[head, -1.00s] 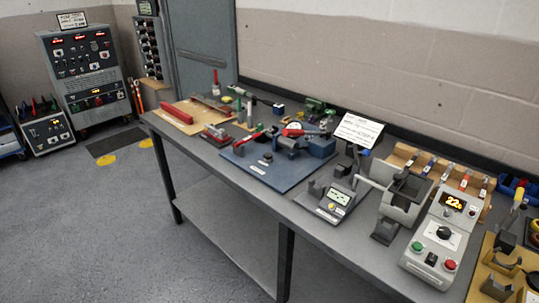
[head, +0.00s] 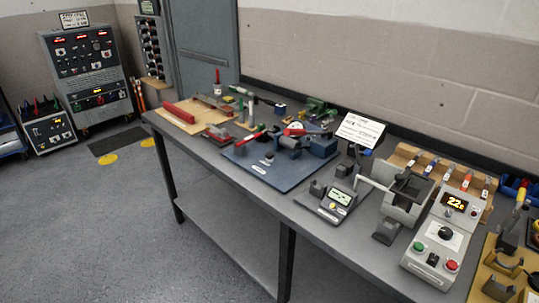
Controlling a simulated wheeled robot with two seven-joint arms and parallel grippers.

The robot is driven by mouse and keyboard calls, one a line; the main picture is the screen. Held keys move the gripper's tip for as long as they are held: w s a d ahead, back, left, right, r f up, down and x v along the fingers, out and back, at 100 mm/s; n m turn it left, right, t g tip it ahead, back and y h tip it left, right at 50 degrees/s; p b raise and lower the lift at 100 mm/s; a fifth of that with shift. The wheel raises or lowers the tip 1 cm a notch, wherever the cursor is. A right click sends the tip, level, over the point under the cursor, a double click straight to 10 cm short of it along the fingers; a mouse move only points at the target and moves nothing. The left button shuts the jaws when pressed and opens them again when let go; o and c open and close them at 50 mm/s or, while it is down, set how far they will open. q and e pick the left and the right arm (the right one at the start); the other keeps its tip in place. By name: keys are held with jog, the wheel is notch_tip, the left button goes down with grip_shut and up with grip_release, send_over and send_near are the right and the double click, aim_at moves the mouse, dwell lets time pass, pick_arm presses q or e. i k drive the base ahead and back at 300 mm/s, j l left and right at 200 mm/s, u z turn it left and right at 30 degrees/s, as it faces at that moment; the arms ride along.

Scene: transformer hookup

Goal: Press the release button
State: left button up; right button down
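No button in view is readably marked as the release button. A grey-white control box (head: 436,240) with a lit display stands at the right of the long bench. On its front are a green button (head: 418,246) and a red button (head: 451,265), with a dark switch between them. A tall grey cabinet (head: 84,70) with red displays and knobs stands on the floor at far left. Neither of my grippers is in view.
The grey bench (head: 225,175) runs along the wall. It carries a blue plate (head: 255,165) with a clamp-like fixture, a grey machine (head: 403,198), a wooden rack (head: 440,172) and a sign card (head: 360,129). The floor (head: 95,220) before the bench is open.

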aim_at(268, 155)
jog(key=i+j, duration=0.2)
jog(key=i+j+z, duration=0.1)
jog(key=j, duration=0.35)
jog(key=i+j, duration=0.3)
jog(key=i+j+z, duration=0.15)
jog(key=i+j, duration=0.25)
jog(key=j, duration=0.3)
jog(key=i+j+z, duration=0.1)
jog(key=j, duration=0.25)
jog(key=i+j, duration=0.25)
jog(key=j, duration=0.15)
jog(key=i+j+z, duration=0.1)
jog(key=j, duration=0.25)
jog(key=i, duration=0.1)
